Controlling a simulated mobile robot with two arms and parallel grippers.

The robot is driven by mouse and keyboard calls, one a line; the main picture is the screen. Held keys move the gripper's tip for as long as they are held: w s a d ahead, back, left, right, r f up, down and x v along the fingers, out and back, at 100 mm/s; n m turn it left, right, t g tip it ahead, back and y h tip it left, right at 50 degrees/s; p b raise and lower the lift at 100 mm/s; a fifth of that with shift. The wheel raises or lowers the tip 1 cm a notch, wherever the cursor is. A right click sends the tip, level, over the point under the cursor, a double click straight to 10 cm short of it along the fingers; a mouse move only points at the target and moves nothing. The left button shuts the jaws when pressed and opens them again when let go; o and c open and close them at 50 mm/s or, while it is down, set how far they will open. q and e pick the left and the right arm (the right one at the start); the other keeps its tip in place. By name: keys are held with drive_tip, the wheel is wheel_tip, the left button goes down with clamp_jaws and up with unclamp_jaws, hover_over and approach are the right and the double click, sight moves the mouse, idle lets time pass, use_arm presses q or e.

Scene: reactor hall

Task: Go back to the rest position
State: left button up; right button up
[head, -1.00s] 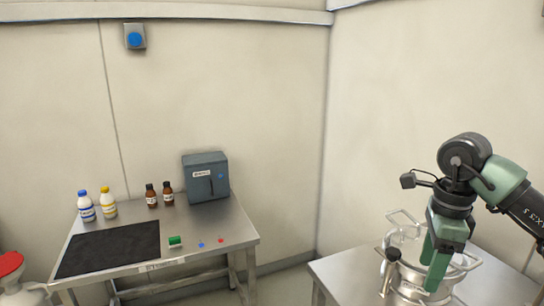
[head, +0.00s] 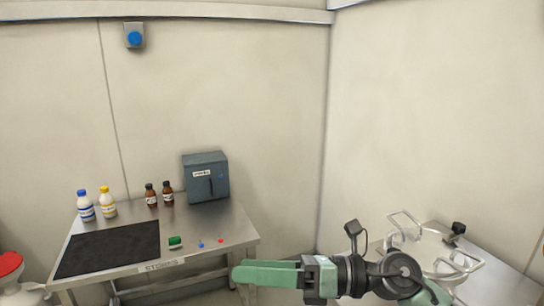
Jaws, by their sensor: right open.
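My right gripper (head: 240,272) is at the lower middle of the head view. Its green fingers point left, in front of the right end of the steel table, and they are open with nothing visible between them. My right arm stretches from the gripper to the bottom right. It partly covers a metal vessel (head: 405,222) with wire handles on the right-hand table. My left gripper is not in the picture.
The steel table (head: 215,257) holds a black mat (head: 110,248), two white bottles, two brown bottles, a grey box (head: 206,177) and small coloured items. A red-topped container (head: 10,264) stands at far left. Walls close in behind both tables.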

drive_tip(key=w+d+m+t+h, duration=0.35)
drive_tip(key=d+m+t, duration=0.25)
drive_tip(key=m+t, duration=0.6)
drive_tip(key=w+d+m+t+h, duration=0.3)
drive_tip(key=d+m+t+h, duration=0.3)
drive_tip(key=m, duration=0.9)
drive_tip(key=s+d+f+m+g+h, duration=0.1)
drive_tip(key=d+f+m+g+h, duration=0.1)
drive_tip(key=d+f+m+h, duration=0.35)
drive_tip(key=s+d+f+m+g+h, duration=0.25)
drive_tip(key=f+m, duration=0.35)
drive_tip(key=f, duration=0.5)
drive_tip(key=s+d+f+m+g, duration=0.25)
drive_tip(key=s+f+g, duration=0.35)
drive_tip(key=s+f, duration=0.5)
drive_tip(key=s+d+f+m+g, duration=0.1)
drive_tip(key=s+f+m+g, duration=0.2)
drive_tip(key=s+f+g, duration=0.7)
drive_tip(key=s+f+t, duration=0.2)
drive_tip(key=s+f, duration=0.1)
drive_tip(key=f, duration=1)
drive_tip(key=s+f+t, duration=0.2)
drive_tip(key=f, duration=1)
drive_tip(key=s+d+f+g, duration=0.1)
drive_tip(key=s+d+f, duration=0.2)
drive_tip(key=s+f, duration=1.1)
drive_tip(key=shift+s+f+g+h, duration=0.35)
drive_tip(key=shift+s+f, duration=0.05)
drive_tip(key=shift+s, duration=0.8)
